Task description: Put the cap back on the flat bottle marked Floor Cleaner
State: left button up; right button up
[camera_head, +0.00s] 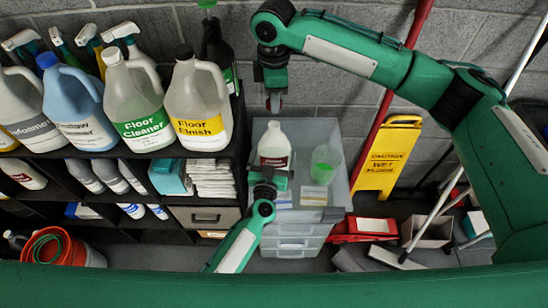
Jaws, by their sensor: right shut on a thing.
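A white bottle (274,138) with a dark red label stands upright on the clear drawer cart. Its label is too small to read. My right gripper (273,98) points down above the bottle's neck. It is shut on a small red and pale thing (274,105), which looks like a cap and is apart from the neck. My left gripper (270,178) is at the near side of the bottle and hides its lower part. I cannot tell whether its fingers grip the bottle. A capped jug with a green label reading Floor Cleaner (142,126) stands on the shelf.
A green translucent container (324,163) stands on the cart (337,195), right of the bottle. The shelf unit (238,143) at left holds several jugs, including Floor Finish (199,127). A yellow wet-floor sign (387,157) and a red pole (388,100) stand at right.

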pick_arm(q)
jog(key=shift+w+d, duration=0.1)
jog(key=shift+w, duration=0.35)
jog(key=c, duration=1.1)
jog(key=shift+c, duration=0.2)
pick_arm(e)
send_over(274, 125)
jog(key=shift+f, duration=2.5)
jog(key=shift+f, duration=0.9)
jog(key=shift+f, duration=0.55)
